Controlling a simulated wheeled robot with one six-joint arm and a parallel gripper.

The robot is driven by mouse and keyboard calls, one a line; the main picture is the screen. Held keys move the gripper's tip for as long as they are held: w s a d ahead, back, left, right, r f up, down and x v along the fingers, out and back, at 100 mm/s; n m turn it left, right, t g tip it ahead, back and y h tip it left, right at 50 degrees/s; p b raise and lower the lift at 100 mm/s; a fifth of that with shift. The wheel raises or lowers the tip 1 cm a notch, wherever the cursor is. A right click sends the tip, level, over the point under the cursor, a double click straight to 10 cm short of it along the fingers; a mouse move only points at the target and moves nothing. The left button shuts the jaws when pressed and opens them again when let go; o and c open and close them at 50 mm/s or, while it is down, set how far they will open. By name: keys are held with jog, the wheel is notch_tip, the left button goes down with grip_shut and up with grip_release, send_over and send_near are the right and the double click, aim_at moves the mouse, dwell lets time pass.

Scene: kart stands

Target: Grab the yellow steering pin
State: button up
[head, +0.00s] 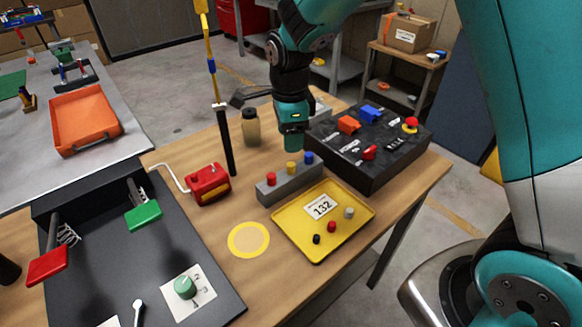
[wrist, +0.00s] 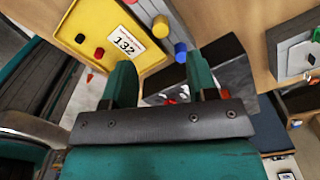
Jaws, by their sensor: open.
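The yellow steering pin (head: 291,168) stands upright in the middle of a grey block (head: 266,197), between a red pin (head: 271,179) and a blue pin (head: 308,157). In the wrist view the yellow pin (wrist: 160,27) is ahead of the fingertips, with the blue pin (wrist: 180,52) closer to them. My gripper (head: 292,146) is open and points down, above and behind the block near its blue-pin end. In the wrist view my gripper (wrist: 162,68) has nothing between its fingers that I can see it touching.
A yellow tray (head: 288,231) with a "132" card and several small knobs lies in front of the block. A black control box (head: 380,170) stands to the right. A red crank box (head: 209,184), dark post (head: 227,145) and jar (head: 251,128) stand left and behind.

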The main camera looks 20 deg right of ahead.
aim_at(291, 164)
notch_tip(291, 164, down, 9)
jog(key=shift+d+r+p, duration=0.15)
jog(key=shift+r+p, duration=0.05)
jog(key=shift+p, duration=0.7)
grip_shut()
jog(key=shift+r, duration=0.1)
